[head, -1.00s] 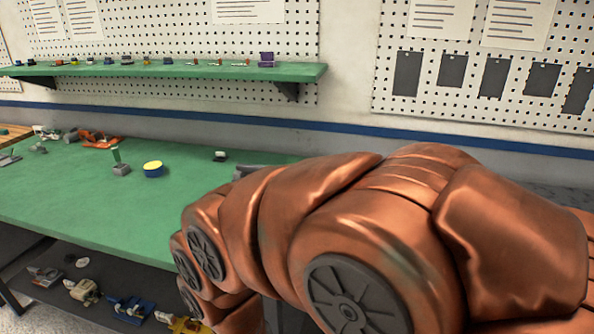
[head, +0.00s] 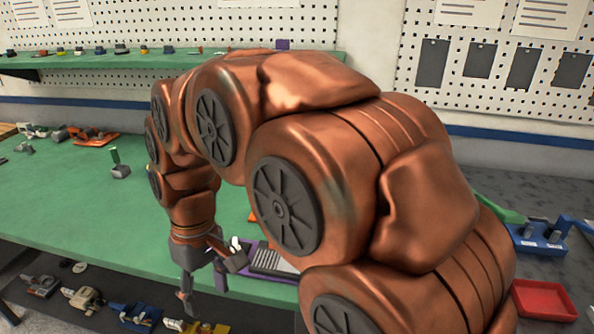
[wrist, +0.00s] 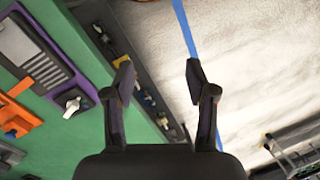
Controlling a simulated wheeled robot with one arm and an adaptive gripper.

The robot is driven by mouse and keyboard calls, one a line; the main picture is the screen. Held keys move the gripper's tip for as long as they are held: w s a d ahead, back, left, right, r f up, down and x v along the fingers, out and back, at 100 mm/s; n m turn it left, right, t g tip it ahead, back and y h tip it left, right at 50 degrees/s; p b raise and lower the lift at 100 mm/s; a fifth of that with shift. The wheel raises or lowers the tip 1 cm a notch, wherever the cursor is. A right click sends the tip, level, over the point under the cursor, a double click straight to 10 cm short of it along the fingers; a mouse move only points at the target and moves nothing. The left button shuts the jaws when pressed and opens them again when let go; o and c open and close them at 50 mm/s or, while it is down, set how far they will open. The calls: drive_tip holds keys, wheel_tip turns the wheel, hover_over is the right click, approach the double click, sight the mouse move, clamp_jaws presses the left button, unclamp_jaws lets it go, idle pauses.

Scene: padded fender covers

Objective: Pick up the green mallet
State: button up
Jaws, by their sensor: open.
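The green mallet (head: 115,157) stands upright on the green bench at the left in the head view, green handle up and grey head down. It does not show clearly in the wrist view. My gripper (head: 205,290) is open and empty, pointing down at the bench's front edge, to the right of the mallet and nearer the camera. In the wrist view my open fingers (wrist: 160,78) hang over the bench edge and the floor, with nothing between them.
A purple tray (wrist: 72,90) with a grey ridged piece lies beside my gripper on the green bench (head: 60,205). Several tools fill the lower shelf (head: 100,300). A red tray (head: 543,300) is at right. The bench around the mallet is mostly clear.

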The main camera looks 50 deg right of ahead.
drive_tip(key=w+d+r+n+t+y, duration=0.15)
drive_tip(key=w+d+r, duration=0.25)
drive_tip(key=w+d, duration=0.85)
drive_tip(key=w+d+t+p, duration=0.1)
drive_tip(key=w+d, duration=0.3)
drive_tip(key=d, duration=0.4)
drive_tip(key=w+d+t+p, duration=0.1)
drive_tip(key=w+d, duration=0.2)
drive_tip(key=d, duration=0.4)
drive_tip(key=s+d+f+n+t, duration=0.1)
drive_tip(key=s+d+f, duration=0.25)
drive_tip(key=d, duration=0.65)
drive_tip(key=s+d+f+n+h+p, duration=0.15)
drive_tip(key=s+d, duration=0.25)
drive_tip(key=d, duration=0.7)
drive_tip(key=s+d+f+t, duration=0.1)
drive_tip(key=s+d+f, duration=0.25)
drive_tip(key=d, duration=0.65)
drive_tip(key=w+a+p, duration=0.1)
drive_tip(key=w+a, duration=0.2)
drive_tip(key=w, duration=0.2)
drive_tip(key=w+a+p, duration=0.1)
drive_tip(key=w+a, duration=0.2)
drive_tip(key=w, duration=0.3)
drive_tip(key=w+a+p, duration=0.1)
drive_tip(key=w+a, duration=0.1)
drive_tip(key=w, duration=0.4)
drive_tip(key=shift+a+r, duration=0.2)
drive_tip(key=shift+a, duration=0.2)
drive_tip(key=shift+y, duration=0.3)
